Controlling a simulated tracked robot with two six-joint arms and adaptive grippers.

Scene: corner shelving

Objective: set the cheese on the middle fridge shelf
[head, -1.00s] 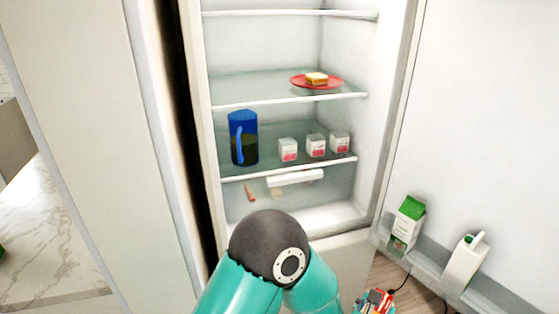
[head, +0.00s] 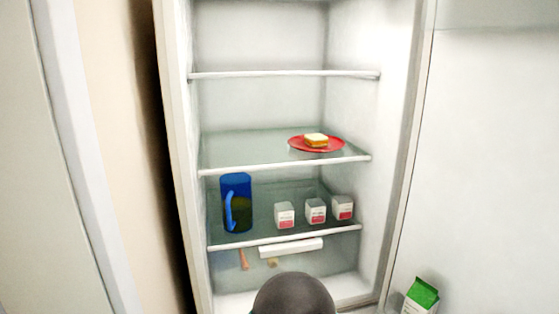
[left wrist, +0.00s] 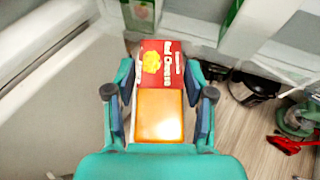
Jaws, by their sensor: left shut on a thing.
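The cheese (left wrist: 160,112) is a pack with an orange-yellow lower part and a red labelled end. It shows in the left wrist view, between the fingers of my left gripper (left wrist: 160,88), which is shut on it. The head view shows neither the cheese nor my left gripper, only a dark arm joint at the bottom. The middle fridge shelf (head: 245,150) is glass with a white front edge. A red plate (head: 298,146) with a sandwich (head: 316,139) stands on its right part. My right gripper is not in view.
The middle shelf's left part is clear. The shelf below holds a blue pitcher (head: 236,203) and several small cartons (head: 316,211). An upper shelf (head: 285,74) lies above. The fridge door (head: 490,150) stands open at right, with a green-topped carton (head: 421,294) low on it.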

